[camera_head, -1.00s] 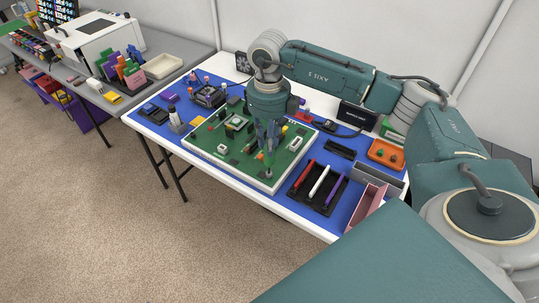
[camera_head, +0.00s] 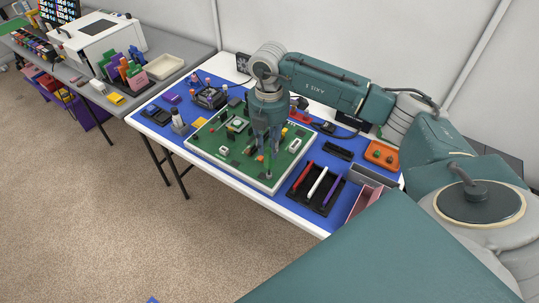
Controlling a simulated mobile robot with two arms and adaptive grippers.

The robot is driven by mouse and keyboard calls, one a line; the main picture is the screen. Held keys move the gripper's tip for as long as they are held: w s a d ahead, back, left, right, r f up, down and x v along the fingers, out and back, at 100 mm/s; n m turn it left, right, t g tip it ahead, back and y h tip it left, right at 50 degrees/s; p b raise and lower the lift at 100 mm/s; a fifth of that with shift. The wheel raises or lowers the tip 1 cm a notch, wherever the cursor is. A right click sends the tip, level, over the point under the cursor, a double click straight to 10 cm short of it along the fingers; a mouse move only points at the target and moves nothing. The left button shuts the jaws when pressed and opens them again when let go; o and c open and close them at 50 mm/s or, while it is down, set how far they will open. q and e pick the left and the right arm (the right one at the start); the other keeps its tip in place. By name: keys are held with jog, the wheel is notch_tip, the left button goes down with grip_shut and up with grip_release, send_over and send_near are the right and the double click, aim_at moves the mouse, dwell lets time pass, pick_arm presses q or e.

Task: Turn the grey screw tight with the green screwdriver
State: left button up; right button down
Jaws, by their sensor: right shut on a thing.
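My right gripper (camera_head: 267,147) points down over the green circuit board (camera_head: 232,162) and is shut on the green screwdriver (camera_head: 268,154). The screwdriver is small and mostly hidden by the fingers. It is roughly upright, its lower end over the board's near right part. I cannot tell whether its tip touches anything. The grey screw cannot be made out; it is too small or hidden at the tip. My left gripper is not in view.
A black rack (camera_head: 300,189) with red, white and purple handles lies right of the board. An orange tray (camera_head: 377,147), a grey bin (camera_head: 372,177) and a pink bin (camera_head: 359,208) stand farther right.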

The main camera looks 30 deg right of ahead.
jog(key=m+p, duration=0.1)
jog(key=m, duration=0.2)
jog(key=shift+r, duration=0.15)
jog(key=c, duration=1.7)
grip_release()
jog(key=shift+o, duration=0.2)
jog(key=shift+f, duration=0.2)
notch_tip(320, 180, up, 6)
jog(key=p, duration=0.4)
jog(key=shift+r, duration=0.15)
notch_tip(320, 180, up, 12)
